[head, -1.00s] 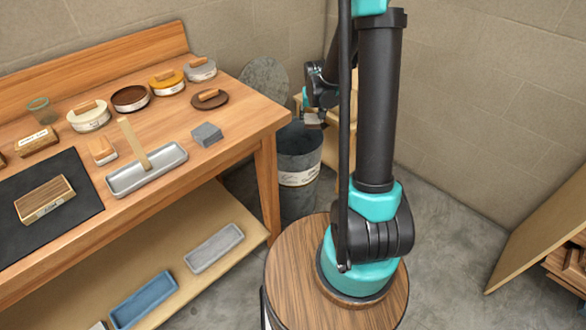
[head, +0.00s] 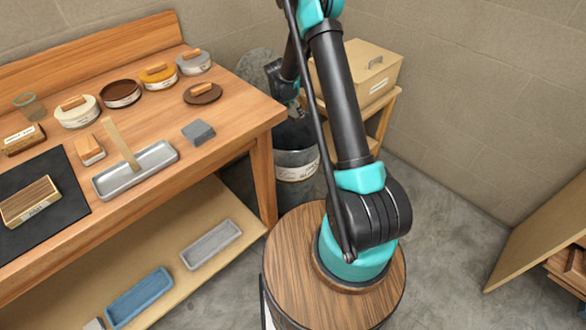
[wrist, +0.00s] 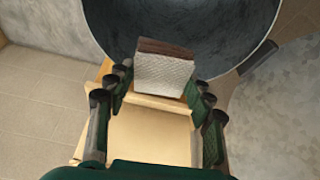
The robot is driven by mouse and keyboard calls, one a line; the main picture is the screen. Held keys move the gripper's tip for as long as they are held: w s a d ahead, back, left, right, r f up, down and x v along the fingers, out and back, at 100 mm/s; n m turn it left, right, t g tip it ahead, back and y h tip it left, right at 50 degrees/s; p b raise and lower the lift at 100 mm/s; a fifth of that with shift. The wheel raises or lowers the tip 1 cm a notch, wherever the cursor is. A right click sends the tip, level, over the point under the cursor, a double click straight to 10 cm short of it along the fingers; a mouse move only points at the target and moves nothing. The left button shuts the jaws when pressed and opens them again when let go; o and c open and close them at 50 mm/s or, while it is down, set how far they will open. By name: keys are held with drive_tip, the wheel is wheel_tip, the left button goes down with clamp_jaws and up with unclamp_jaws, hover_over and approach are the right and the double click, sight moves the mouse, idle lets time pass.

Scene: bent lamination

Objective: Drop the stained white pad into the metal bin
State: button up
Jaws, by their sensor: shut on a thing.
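The white pad (wrist: 163,74) has a brown stained band along one edge. It sits between the fingertips of my gripper (wrist: 160,82), which is shut on it. The metal bin (head: 297,166) is a grey round can with a pale label, standing on the floor beyond the workbench's right end. In the wrist view, the bin's dark opening (wrist: 185,22) lies behind the pad. In the head view, my gripper (head: 296,108) is at the bin's mouth; the pad is not clearly visible there.
A tan box with a handle (head: 362,72) stands on a wooden stand right of the bin. A round grey lid (head: 257,64) leans on the wall behind. The workbench (head: 235,125) at left holds a metal tray (head: 135,171), tins and blocks.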

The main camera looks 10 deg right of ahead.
drive_tip(key=shift+f, duration=1.6)
drive_tip(key=o, duration=1.2)
wheel_tip(320, 180, up, 10)
